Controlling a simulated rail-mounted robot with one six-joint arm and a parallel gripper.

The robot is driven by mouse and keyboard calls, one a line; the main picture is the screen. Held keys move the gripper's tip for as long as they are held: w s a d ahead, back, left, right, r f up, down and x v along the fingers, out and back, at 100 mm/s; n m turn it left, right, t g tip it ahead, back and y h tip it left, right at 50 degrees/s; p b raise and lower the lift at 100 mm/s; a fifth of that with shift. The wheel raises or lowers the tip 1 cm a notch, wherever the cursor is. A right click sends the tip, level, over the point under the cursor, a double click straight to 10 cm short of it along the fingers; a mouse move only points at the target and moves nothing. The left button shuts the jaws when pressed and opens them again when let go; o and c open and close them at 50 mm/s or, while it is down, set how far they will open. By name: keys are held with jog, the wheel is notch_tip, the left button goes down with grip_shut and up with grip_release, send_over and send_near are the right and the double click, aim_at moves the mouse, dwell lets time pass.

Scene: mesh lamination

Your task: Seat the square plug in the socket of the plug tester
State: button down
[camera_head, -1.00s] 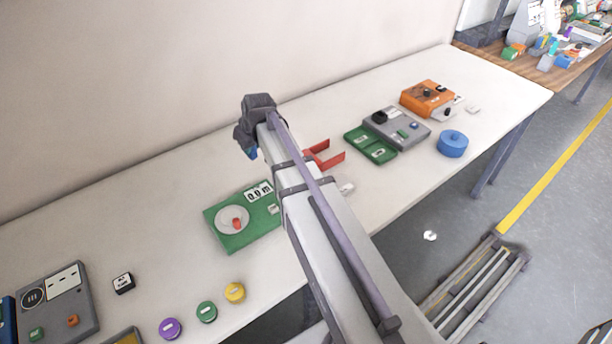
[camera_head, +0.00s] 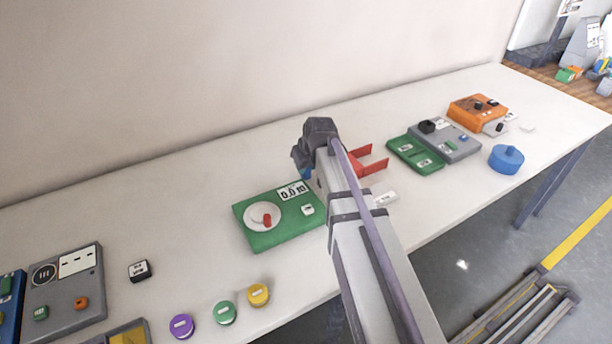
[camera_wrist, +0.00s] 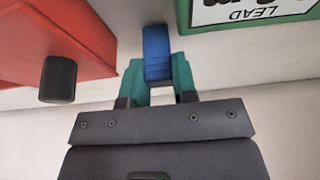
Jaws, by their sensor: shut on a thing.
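My gripper (camera_wrist: 160,88) has teal fingers shut on a blue block (camera_wrist: 157,45), which may be the square plug. The block's far end is clear in the wrist view; its held end is partly hidden by the fingers. In the head view my gripper end (camera_head: 303,160) is above the table near the back wall, partly hidden by the arm. A grey device (camera_head: 88,300) at the left, with a round black slotted face and a white panel of slots, looks like the plug tester. My gripper is well to the right of it.
A green meter box (camera_head: 290,240) stands below and left of my gripper. A red bracket (camera_head: 372,165) is to its right. A small black-and-white block (camera_head: 138,270) and purple (camera_head: 181,326), green (camera_head: 224,312) and yellow (camera_head: 258,294) discs lie between. The back strip of table is clear.

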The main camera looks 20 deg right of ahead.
jog(key=shift+f+p, duration=0.15)
jog(key=shift+p, duration=0.15)
jog(key=shift+f, duration=0.25)
jog(key=c, duration=0.9)
grip_release()
jog(key=shift+r, duration=0.1)
jog(key=a+p+v, duration=0.1)
jog(key=p+v, duration=1)
jog(key=v, duration=0.2)
jog(key=s+a+f+m+g, duration=0.1)
jog(key=s+a+g, duration=0.1)
jog(key=s, duration=0.6)
jog(key=s+a+m+g, duration=0.1)
jog(key=s+a+g, duration=0.1)
jog(key=s+a, duration=0.3)
jog(key=s, duration=0.3)
jog(key=shift+s+f+g+h, duration=0.2)
jog(key=shift+f+g+h, duration=0.1)
jog(key=shift+f+h, duration=0.1)
jog(key=shift+o, duration=0.4)
jog(key=shift+w, duration=0.15)
